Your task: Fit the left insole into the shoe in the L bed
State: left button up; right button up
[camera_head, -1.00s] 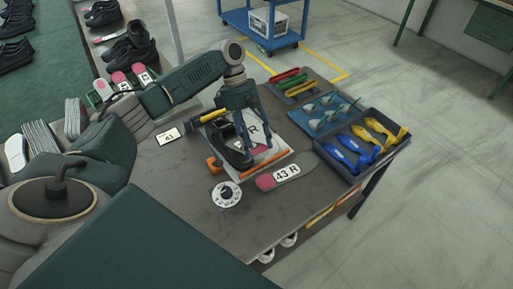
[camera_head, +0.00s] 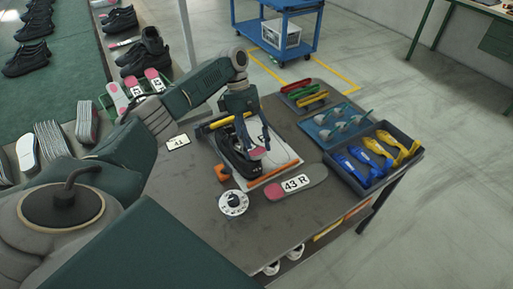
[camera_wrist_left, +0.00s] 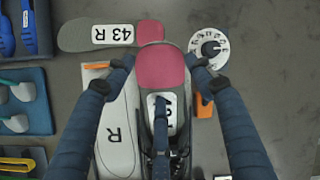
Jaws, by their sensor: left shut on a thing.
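My left gripper (camera_head: 258,142) is shut on the left insole, over the black shoe (camera_head: 232,162) in the bed beside the R bed. In the left wrist view its fingers (camera_wrist_left: 163,75) lie on both sides of the insole's pink end (camera_wrist_left: 160,66). A white label shows further down the insole, partly hidden by a middle finger. The insole lies along the shoe, whose dark rim (camera_wrist_left: 147,125) shows beside it; how deep it sits I cannot tell. The white R bed (camera_wrist_left: 116,140) is alongside and looks empty. My right gripper is not in view.
A 43 R insole (camera_head: 296,184) and a round white dial (camera_head: 233,203) lie in front of the beds. An orange clamp (camera_head: 222,172) stands at the left. Trays of blue and yellow tools (camera_head: 372,150) and other parts fill the table's right side.

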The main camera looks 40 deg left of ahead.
pick_arm(q)
jog(key=shift+w+a+f+b, duration=0.2)
jog(key=shift+a+b, duration=0.05)
jog(key=shift+a, duration=0.2)
jog(key=shift+w+a+f+b, duration=0.15)
jog(key=shift+a+f+b, duration=0.05)
jog(key=shift+a, duration=0.2)
jog(key=shift+w+a+f+b, duration=0.2)
jog(key=shift+a+b, duration=0.05)
jog(key=shift+a, duration=0.2)
jog(key=shift+w+a+f+y+b, duration=0.15)
jog(key=shift+w+a+b, duration=0.05)
jog(key=shift+a+b, duration=0.2)
jog(key=shift+w+a+f+y+b, duration=0.15)
jog(key=shift+a+b, duration=0.1)
jog(key=shift+a, duration=0.1)
jog(key=shift+a+r, duration=0.1)
jog(key=shift+a, duration=0.05)
jog(key=shift+p, duration=0.65)
jog(key=shift+f+y+p, duration=0.3)
jog(key=shift+f+p, duration=0.3)
jog(key=shift+p, duration=0.1)
jog(key=shift+f, duration=0.25)
jog(key=shift+t, duration=0.3)
jog(key=o, duration=1.1)
